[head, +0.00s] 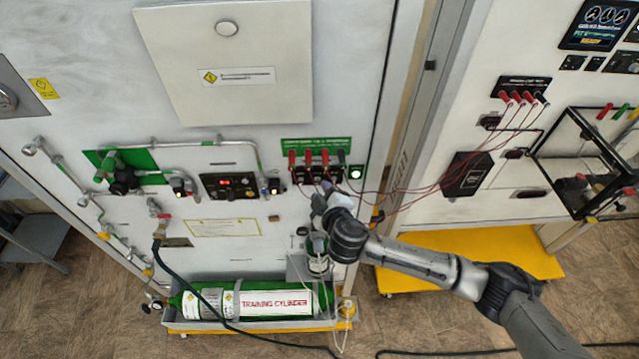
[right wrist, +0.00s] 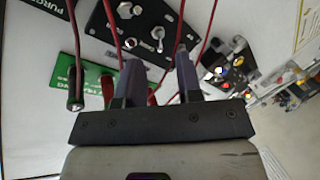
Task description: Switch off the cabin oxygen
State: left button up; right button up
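A black switch plate (head: 318,175) sits on the white panel under a green label (head: 316,144), with red and black plugs along its top. In the right wrist view the black plate (right wrist: 165,15) carries metal toggle switches (right wrist: 158,34). I cannot read which one is for cabin oxygen. My right gripper (head: 322,196) is just below and in front of the plate. In the right wrist view its two fingers (right wrist: 158,75) are apart, pointing toward the toggles, with nothing visibly held between them. Whether a fingertip touches a toggle is unclear. My left gripper is out of view.
Red cables (head: 400,190) run from the plugs to the right cabinet and hang around the gripper. A lit button (head: 356,172) is right of the plate. A green training cylinder (head: 260,303) lies below.

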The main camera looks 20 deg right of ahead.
jog(key=shift+x, duration=1.65)
grip_shut()
